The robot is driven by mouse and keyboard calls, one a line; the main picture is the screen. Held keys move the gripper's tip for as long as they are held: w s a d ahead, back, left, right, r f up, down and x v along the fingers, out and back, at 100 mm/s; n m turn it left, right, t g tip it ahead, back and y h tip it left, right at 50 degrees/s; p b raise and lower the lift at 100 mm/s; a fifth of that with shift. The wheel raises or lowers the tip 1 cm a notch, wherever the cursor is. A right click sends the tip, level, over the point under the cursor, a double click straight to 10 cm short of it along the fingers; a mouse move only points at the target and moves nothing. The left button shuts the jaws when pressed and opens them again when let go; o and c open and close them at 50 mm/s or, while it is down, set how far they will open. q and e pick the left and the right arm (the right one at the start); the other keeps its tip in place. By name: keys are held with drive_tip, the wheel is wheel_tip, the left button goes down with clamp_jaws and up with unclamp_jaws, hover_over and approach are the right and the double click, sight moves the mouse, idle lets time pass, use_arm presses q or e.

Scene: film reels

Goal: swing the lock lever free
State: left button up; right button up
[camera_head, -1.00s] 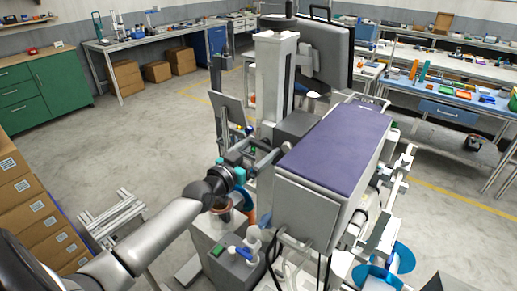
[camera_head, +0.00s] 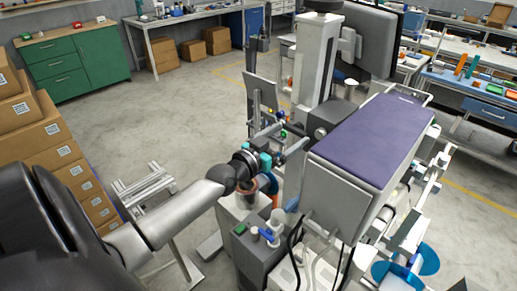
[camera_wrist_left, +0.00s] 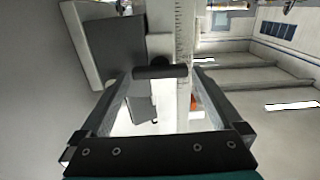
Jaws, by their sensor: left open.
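My left gripper (camera_head: 290,137) reaches in from the left, beside the white column (camera_head: 316,65) and the purple-topped grey machine (camera_head: 368,140). In the left wrist view its two fingers (camera_wrist_left: 160,74) are apart and it is open. A short dark bar (camera_wrist_left: 160,71) lies crosswise between the fingertips, with a dark round end just above it. It may be the lock lever, but I cannot tell for sure. Whether the fingers touch it is unclear. A pale upright strip with scale marks (camera_wrist_left: 185,30) stands behind it. The lever is too small to make out in the head view. My right gripper is not in view.
A grey box with small bottles (camera_head: 262,250) stands below my left arm. A metal frame (camera_head: 146,192) and stacked cardboard boxes (camera_head: 50,135) are at the left. Blue reels (camera_head: 405,268) are at the lower right.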

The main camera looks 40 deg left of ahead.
use_arm(q)
drive_tip(key=s+a+b, duration=0.1)
drive_tip(key=s, duration=1.2)
drive_tip(key=shift+s, duration=0.15)
idle(0.3)
drive_tip(key=s+a+f+n+g+y+b, duration=0.1)
drive_tip(key=s+f+g+b, duration=0.15)
drive_tip(key=f, duration=0.95)
drive_tip(key=s+a+f+g+y+b, duration=0.1)
drive_tip(key=s+f+g+b, duration=0.15)
drive_tip(key=f, duration=1.05)
drive_tip(key=s+f+n+g+y+b, duration=0.1)
drive_tip(key=s+f+g+b, duration=0.15)
drive_tip(key=f, duration=0.95)
drive_tip(key=s+d+f+m+g+h+b, duration=0.1)
drive_tip(key=s+d+f+g+b, duration=0.3)
drive_tip(key=s+d+f, duration=0.4)
drive_tip(key=s+d+f+m+g+b, duration=0.2)
drive_tip(key=s+d+f+g+b, duration=0.3)
drive_tip(key=s+f, duration=1.3)
drive_tip(key=d+f, duration=0.3)
drive_tip(key=f, duration=0.1)
drive_tip(key=shift+s+d+f+m+h, duration=0.15)
drive_tip(key=shift+f+m+h, duration=0.15)
drive_tip(key=shift+m+h, duration=0.1)
